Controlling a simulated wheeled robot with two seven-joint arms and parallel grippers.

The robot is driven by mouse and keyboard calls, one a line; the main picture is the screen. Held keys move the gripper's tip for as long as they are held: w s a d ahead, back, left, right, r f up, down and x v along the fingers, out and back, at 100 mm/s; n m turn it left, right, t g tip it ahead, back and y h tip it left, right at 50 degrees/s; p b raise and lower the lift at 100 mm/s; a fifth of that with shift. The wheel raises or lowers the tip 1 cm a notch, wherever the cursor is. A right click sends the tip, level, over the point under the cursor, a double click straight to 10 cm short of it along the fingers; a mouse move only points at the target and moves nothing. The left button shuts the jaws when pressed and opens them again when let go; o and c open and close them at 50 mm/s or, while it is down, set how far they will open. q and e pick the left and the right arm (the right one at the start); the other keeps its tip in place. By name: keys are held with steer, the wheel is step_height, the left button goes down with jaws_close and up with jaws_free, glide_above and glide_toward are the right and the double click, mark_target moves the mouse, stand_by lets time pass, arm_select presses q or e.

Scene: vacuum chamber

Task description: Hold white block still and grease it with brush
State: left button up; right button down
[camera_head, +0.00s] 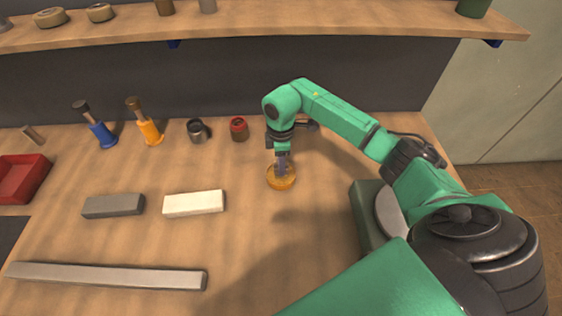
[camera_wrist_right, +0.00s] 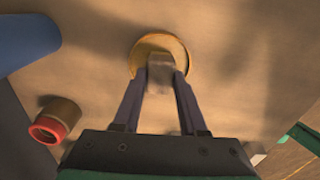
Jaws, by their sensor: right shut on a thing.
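The white block (camera_head: 194,203) lies flat on the table in the head view, with no gripper touching it. My right gripper (camera_head: 282,160) points down over a round amber dish (camera_head: 282,181), right of the block. In the right wrist view, my right gripper (camera_wrist_right: 161,73) is shut on a small grey-brown piece (camera_wrist_right: 160,66) in front of the dish (camera_wrist_right: 178,47). This piece may be the brush; its lower end is hidden, so I cannot tell whether it touches the dish. My left gripper is not in view.
A grey block (camera_head: 113,206) lies left of the white one, and a long grey bar (camera_head: 105,276) lies in front. Blue (camera_head: 102,134) and orange (camera_head: 150,132) upright items, a metal cup (camera_head: 198,130) and a red-topped jar (camera_head: 239,129) stand behind. A red bin (camera_head: 22,178) is at left.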

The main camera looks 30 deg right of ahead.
step_height(320, 180, up, 7)
steer(key=p, duration=0.5)
steer(key=shift+f, duration=0.25)
